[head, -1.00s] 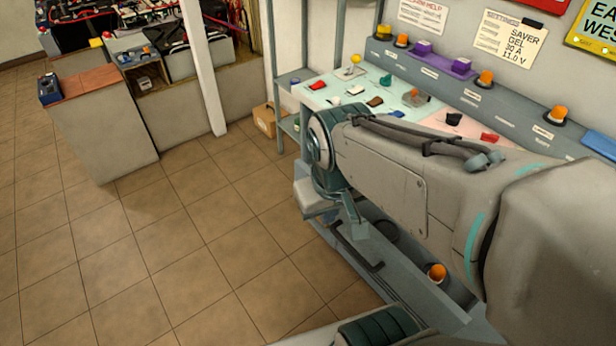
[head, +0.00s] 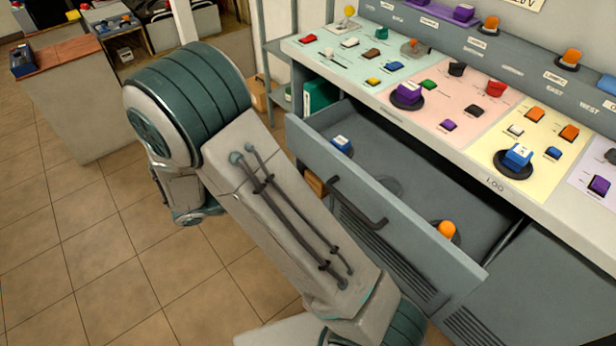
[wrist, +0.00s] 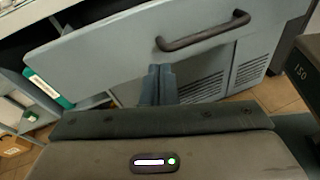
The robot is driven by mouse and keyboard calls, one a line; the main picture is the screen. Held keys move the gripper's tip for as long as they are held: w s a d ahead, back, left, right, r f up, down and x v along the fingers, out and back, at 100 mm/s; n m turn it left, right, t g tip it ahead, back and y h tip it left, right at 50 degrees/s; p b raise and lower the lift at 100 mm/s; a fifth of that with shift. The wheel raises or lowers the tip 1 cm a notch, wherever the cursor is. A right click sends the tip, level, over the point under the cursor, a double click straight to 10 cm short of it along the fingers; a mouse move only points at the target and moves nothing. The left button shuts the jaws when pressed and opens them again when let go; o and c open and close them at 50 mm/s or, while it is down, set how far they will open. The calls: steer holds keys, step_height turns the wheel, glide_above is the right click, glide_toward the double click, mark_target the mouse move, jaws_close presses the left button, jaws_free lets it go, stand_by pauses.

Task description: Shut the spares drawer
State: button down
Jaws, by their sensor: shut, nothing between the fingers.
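The spares drawer is a grey drawer standing open below the worktop; its front panel (head: 425,243) carries a dark bar handle (head: 355,203). In the wrist view the drawer front (wrist: 110,52) and handle (wrist: 205,31) lie ahead of my gripper (wrist: 158,72). Its fingers are shut and empty, below and left of the handle there. I cannot tell whether they touch the panel. In the head view my arm stands left of the drawer and the fingertips are hidden.
The worktop (head: 475,160) above the drawer holds several coloured caps and switches on pastel panels. Vented grey panels (head: 375,240) lie under the drawer. A green binder (head: 318,95) stands on a shelf beside it. Tiled floor (head: 80,250) on the left is clear up to a low counter (head: 75,110).

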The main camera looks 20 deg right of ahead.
steer(key=w+a+f+n+t+h+b, duration=0.1)
steer(key=w+a+f+n+t+h, duration=0.15)
steer(key=a+f+n+t, duration=0.2)
glide_toward(318, 165)
steer(key=shift+y, duration=0.35)
steer(key=x, duration=0.6)
steer(key=shift+d+r, duration=0.4)
steer(key=shift+d, duration=0.05)
